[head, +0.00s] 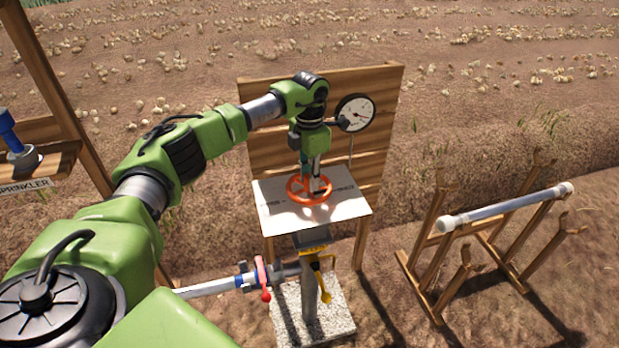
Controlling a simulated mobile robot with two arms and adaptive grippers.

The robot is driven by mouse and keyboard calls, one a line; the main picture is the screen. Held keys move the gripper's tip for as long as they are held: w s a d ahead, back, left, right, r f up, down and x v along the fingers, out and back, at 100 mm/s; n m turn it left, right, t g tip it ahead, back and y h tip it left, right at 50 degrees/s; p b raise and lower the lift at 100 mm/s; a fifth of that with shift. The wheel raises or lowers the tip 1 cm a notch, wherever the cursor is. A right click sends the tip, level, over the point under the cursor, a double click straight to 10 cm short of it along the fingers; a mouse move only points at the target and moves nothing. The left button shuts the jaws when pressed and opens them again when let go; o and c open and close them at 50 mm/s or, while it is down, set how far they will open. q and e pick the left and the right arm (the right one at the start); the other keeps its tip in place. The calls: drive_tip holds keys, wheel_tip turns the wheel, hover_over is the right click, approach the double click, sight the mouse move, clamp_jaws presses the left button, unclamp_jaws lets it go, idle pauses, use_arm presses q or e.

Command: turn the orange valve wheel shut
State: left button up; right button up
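The orange valve wheel (291,192) lies flat just above a white panel (345,203) on a wooden stand. My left arm reaches in from the left, and my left gripper (316,186) points down at the wheel. Its dark fingers are over the inside of the wheel, near the hub and the right part of the rim. The fingers hide part of the hub and spokes. They are too small to tell whether they are shut on the wheel or apart. My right gripper is not in view.
A round gauge (355,112) is on the wooden backboard (370,87). Below the panel are a pipe (208,287), a red-handled valve (262,272) and a yellow handle (325,287). A wooden rack (440,275) holding a pipe (505,207) stands right; a sprinkler shelf (50,165) stands left.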

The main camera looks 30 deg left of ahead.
use_arm(q)
drive_tip(key=o, duration=0.4)
drive_tip(key=shift+c, duration=0.2)
drive_tip(key=shift+r, duration=0.1)
wheel_tip(320, 180, up, 12)
idle(0.5)
